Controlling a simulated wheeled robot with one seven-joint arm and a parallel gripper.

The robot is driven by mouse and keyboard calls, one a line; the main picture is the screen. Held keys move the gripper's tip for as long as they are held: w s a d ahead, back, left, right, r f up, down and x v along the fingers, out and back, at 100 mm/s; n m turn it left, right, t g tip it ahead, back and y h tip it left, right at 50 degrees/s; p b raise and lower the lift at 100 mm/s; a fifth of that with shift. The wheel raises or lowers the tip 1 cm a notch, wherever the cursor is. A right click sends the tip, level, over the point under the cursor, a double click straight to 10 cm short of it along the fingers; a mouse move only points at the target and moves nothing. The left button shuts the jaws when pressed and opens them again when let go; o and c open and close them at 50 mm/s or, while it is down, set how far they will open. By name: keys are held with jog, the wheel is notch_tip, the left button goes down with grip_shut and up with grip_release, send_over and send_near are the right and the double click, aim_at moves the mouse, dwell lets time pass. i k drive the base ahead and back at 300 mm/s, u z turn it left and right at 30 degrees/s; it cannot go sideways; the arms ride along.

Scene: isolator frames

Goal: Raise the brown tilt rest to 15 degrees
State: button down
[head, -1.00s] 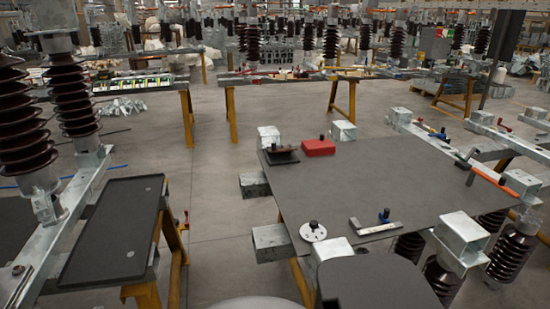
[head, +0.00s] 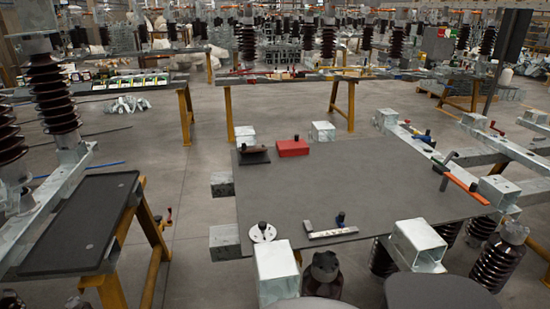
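The brown tilt rest (head: 256,149) sits at the far left corner of the dark grey tabletop (head: 350,190). My gripper is not in view.
A white disc (head: 263,232) with a black knob and a metal bracket (head: 331,233) lie near the front edge. An orange bar (head: 462,182) with a dark lever is at the right. Square steel tubes (head: 276,274) surround the table. Its middle is clear.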

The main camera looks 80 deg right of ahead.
aim_at(243, 149)
jog(key=z, duration=1.35)
jog(key=i, duration=1)
